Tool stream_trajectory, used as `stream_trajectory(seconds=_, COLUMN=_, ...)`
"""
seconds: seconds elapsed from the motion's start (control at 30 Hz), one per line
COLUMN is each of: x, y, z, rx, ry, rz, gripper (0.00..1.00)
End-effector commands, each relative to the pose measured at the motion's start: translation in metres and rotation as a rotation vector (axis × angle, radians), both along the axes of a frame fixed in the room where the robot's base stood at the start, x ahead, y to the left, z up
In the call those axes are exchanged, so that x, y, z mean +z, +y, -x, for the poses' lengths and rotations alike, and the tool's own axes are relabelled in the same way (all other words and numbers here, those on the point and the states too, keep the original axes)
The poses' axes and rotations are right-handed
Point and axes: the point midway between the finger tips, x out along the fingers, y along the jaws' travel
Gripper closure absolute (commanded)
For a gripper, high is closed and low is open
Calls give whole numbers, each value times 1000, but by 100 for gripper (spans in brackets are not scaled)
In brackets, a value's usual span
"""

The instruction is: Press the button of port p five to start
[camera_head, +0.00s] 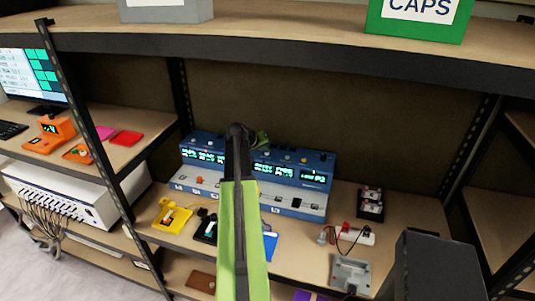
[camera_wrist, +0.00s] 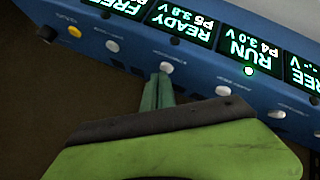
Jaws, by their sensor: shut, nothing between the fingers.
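The blue charger unit (camera_head: 315,180) stands on the bench in the head view. In the wrist view its panel appears upside down. The display reading "READY P5 3.8 V" (camera_wrist: 183,22) has a pale round button (camera_wrist: 166,67) below it in the picture. My gripper (camera_wrist: 161,82) is shut and empty, its fingertips right at that button; I cannot tell whether they touch it. The neighbouring display reads "RUN P4 3.0 V" (camera_wrist: 247,50), with a lit lamp. In the head view my arm covers the middle of the unit.
Other pale buttons lie close on both sides, such as one to the right (camera_wrist: 222,90) and one to the left (camera_wrist: 112,45). A shelf (camera_head: 300,52) overhangs the bench. A yellow device (camera_head: 171,216) and a power strip (camera_head: 352,235) sit in front.

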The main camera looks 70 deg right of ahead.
Motion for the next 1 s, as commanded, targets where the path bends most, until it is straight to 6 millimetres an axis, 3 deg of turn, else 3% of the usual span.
stream_trajectory(seconds=0.4, x=-2, y=0, z=0, rx=0, ry=0, rz=0, gripper=100)
stream_trajectory(seconds=1.0, x=13, y=0, z=1, rx=-1, ry=-1, rz=0, gripper=100)
